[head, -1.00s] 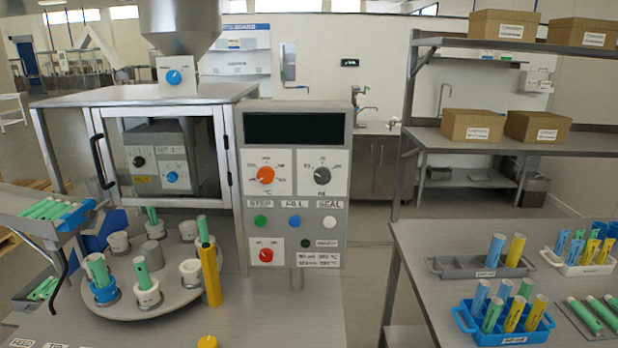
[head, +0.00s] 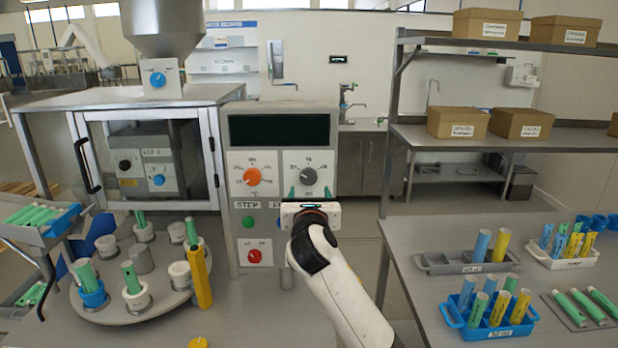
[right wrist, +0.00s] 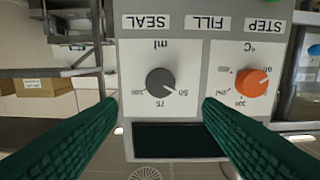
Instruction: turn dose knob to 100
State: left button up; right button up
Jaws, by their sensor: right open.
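The dose knob is a dark grey dial (head: 308,176) on a white plate at the upper right of the control panel (head: 280,112). In the right wrist view, which is upside down, the dose knob (right wrist: 160,82) sits mid-picture with an ml scale marked 50, 75 and 100. Its pointer appears to be towards 50. My right gripper (head: 309,191) is in front of the panel just below the knob, its green fingers spread. In the right wrist view my right gripper (right wrist: 159,102) is open and empty, one finger either side of the knob, apparently not touching it. My left gripper is out of view.
An orange temperature knob (head: 252,176) is left of the dose knob. A green button (head: 248,222) and a red knob (head: 254,256) are below; my right arm hides the other buttons. A turntable (head: 140,310) with cups stands left, a rack table (head: 440,240) right.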

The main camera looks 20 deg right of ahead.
aim_at(309, 177)
jog(key=p+x, duration=0.1)
jog(key=x, duration=0.8)
jog(key=shift+f, duration=0.1)
jog(key=c, duration=0.9)
